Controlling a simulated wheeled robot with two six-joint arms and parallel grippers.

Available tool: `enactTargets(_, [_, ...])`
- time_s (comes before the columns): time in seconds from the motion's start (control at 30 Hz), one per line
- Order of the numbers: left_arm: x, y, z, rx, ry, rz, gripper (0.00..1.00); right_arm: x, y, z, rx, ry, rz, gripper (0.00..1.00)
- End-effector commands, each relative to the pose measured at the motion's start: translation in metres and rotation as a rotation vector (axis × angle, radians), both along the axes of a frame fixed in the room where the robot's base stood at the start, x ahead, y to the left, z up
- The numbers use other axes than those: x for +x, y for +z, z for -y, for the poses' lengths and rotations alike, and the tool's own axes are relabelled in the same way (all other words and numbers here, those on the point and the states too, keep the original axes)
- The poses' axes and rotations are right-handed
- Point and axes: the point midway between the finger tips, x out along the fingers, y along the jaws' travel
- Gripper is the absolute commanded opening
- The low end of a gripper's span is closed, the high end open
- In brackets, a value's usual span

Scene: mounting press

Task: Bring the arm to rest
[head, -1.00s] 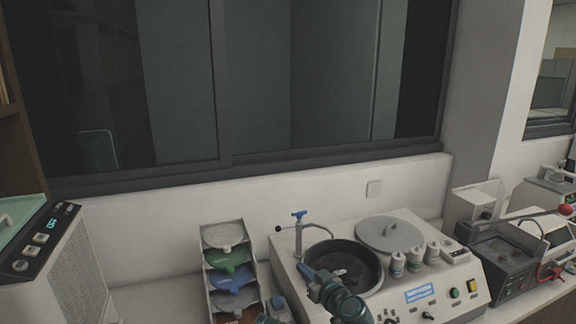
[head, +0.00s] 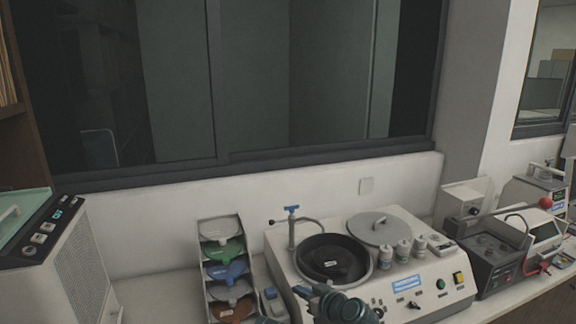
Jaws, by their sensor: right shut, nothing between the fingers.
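My right gripper (head: 306,292) shows at the bottom of the head view, in front of the polishing machine (head: 430,292). It is shut and holds nothing. My green wrist links are just right of it, cut off by the lower picture edge. The gripper is at the front left of the machine's black bowl (head: 310,268) and hides part of the machine's front. My left gripper is not in view.
A rack (head: 207,285) with several coloured discs stands left of the machine. A round lid (head: 381,229) and several small bottles (head: 403,251) sit on the machine. A grey device (head: 494,259) stands right. A white cabinet (head: 85,270) is far left.

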Motion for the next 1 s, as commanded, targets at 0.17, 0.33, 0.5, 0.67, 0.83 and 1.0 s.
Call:
enactTargets(0.17, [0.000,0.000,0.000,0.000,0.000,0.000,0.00,-0.023,-0.036,0.007,-0.051,0.020,-0.195,0.00])
enactTargets(0.33, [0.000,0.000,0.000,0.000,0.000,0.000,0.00,-0.057,-0.078,0.030,-0.130,-0.024,-0.452,0.00])
enactTargets(0.5, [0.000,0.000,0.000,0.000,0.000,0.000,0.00,-0.097,-0.112,0.070,-0.232,-0.162,-0.727,0.00])
enactTargets(0.67, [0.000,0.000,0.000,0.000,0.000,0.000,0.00,-0.134,-0.129,0.112,-0.325,-0.343,-0.939,0.00])
enactTargets(0.83, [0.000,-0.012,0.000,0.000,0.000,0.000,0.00,-0.161,-0.145,0.119,-0.411,-0.435,-1.044,0.00])
enactTargets(1.0, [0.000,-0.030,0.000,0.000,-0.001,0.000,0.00,-0.176,-0.162,0.084,-0.497,-0.355,-1.044,0.00])
